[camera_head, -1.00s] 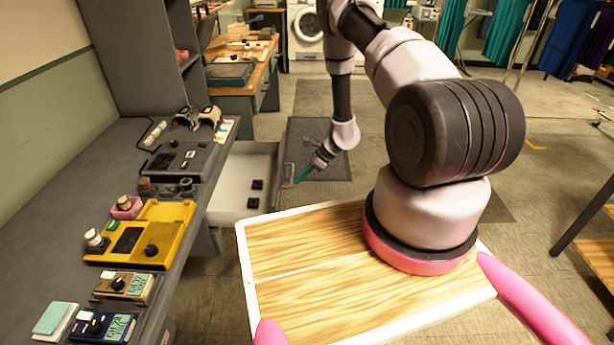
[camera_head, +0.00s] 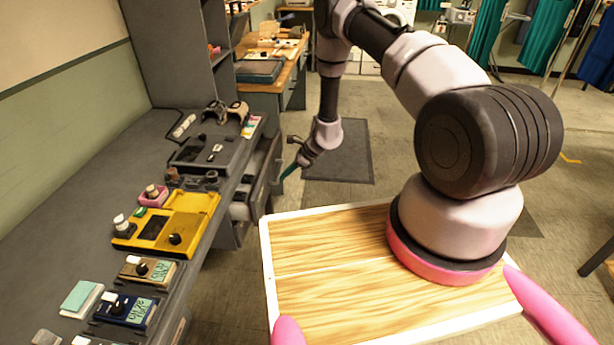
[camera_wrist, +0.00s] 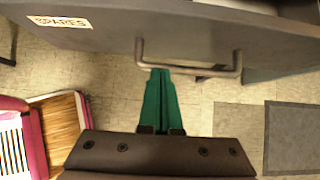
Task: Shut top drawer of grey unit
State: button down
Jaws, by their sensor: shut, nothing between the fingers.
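The grey unit (camera_head: 228,235) stands under the left worktop. Its top drawer (camera_head: 267,172) juts out only a little past the worktop edge in the head view, and little of its pale inside shows. In the wrist view the drawer front (camera_wrist: 100,28) carries a label reading SPARES and a bar handle (camera_wrist: 190,70). My gripper (camera_head: 284,176) is at the drawer front. Its green fingers (camera_wrist: 160,76) are shut together and empty, with the tips at the handle's left part. I cannot tell whether they touch the handle or front.
The worktop (camera_head: 80,200) holds a yellow device (camera_head: 175,222) and several small boxes. My pink-edged base with its wooden top is close to the unit. Open floor with a dark mat (camera_head: 340,150) lies right of the drawer. A wooden bench (camera_head: 285,75) stands behind.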

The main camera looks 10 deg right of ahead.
aim_at(268, 168)
jog(key=a, duration=0.2)
jog(key=w+a, duration=0.1)
jog(key=a, duration=0.2)
jog(key=w+a, duration=0.1)
jog(key=a, duration=0.1)
jog(key=shift+w+a, duration=0.25)
jog(key=shift+a, duration=0.2)
jog(key=shift+r, duration=0.1)
